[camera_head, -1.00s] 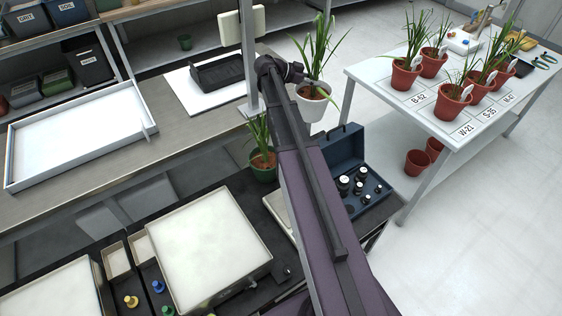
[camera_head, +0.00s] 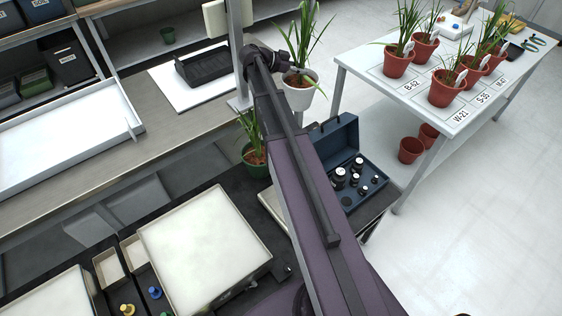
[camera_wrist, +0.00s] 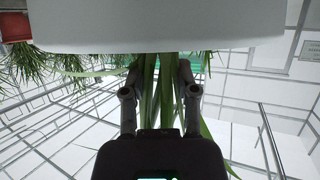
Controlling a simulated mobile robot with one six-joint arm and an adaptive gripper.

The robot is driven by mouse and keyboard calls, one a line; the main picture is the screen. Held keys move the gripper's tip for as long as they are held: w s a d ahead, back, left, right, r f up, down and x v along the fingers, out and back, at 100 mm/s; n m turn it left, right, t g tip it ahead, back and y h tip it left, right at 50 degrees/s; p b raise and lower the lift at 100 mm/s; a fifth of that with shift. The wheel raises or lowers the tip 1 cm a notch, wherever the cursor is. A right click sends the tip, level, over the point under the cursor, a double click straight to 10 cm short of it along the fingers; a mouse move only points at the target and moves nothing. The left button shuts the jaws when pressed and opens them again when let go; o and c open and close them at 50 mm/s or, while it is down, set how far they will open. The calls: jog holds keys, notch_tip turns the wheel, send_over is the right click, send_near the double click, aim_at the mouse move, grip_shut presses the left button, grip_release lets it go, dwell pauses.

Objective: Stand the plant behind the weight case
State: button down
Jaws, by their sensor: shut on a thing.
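A leafy plant in a white pot (camera_head: 299,97) hangs at the end of my arm, left of the labelled table. My gripper (camera_head: 290,66) is at the pot's upper edge in the head view. In the wrist view, the white pot (camera_wrist: 160,30) fills the top and green leaves (camera_wrist: 160,95) run between my fingers (camera_wrist: 158,75). The fingers close on the plant or its rim; the exact contact is hidden. The blue weight case (camera_head: 336,147) stands open on the dark surface, with several black and silver weights inside. The held pot appears beyond the case, above it in the picture.
A green-potted plant (camera_head: 256,160) stands left of the case, partly behind my arm. A white-topped table (camera_head: 415,100) with several red-potted plants is at right, and red pots (camera_head: 411,150) are on its lower shelf. A pole (camera_head: 236,50) rises close to the arm's end.

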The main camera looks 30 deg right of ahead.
jog(key=shift+f+b, duration=6.1)
jog(key=shift+f, duration=0.25)
notch_tip(320, 180, down, 14)
jog(key=b, duration=1.3)
jog(key=shift+r+b, duration=0.2)
jog(key=shift+b, duration=0.2)
jog(key=shift+b+x, duration=0.6)
jog(key=shift+x, duration=1.45)
jog(key=shift+d+r, duration=0.1)
jog(key=shift+r, duration=0.05)
jog(key=shift+c, duration=1.9)
grip_release()
